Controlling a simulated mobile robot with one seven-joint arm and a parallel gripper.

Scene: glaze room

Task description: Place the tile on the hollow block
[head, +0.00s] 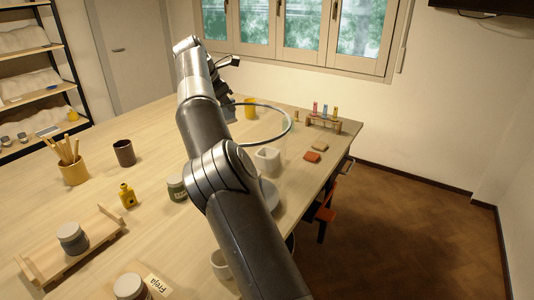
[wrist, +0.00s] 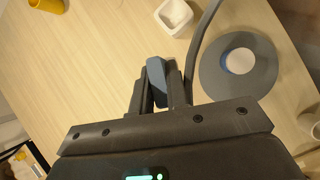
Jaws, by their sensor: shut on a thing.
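In the wrist view my gripper (wrist: 160,75) is shut on a narrow blue-grey piece (wrist: 156,82), seen nearly edge-on, which appears to be the tile. It is above the bare tabletop. A white, square, open-topped piece, likely the hollow block (wrist: 174,17), stands beyond the fingers near the top of the wrist view, apart from the held piece. It also shows in the head view (head: 267,158), right of my arm.
A grey disc with a pale centre (wrist: 238,62) lies to the right. A dark cup (head: 124,153) and yellow bottle (head: 128,196) stand left.

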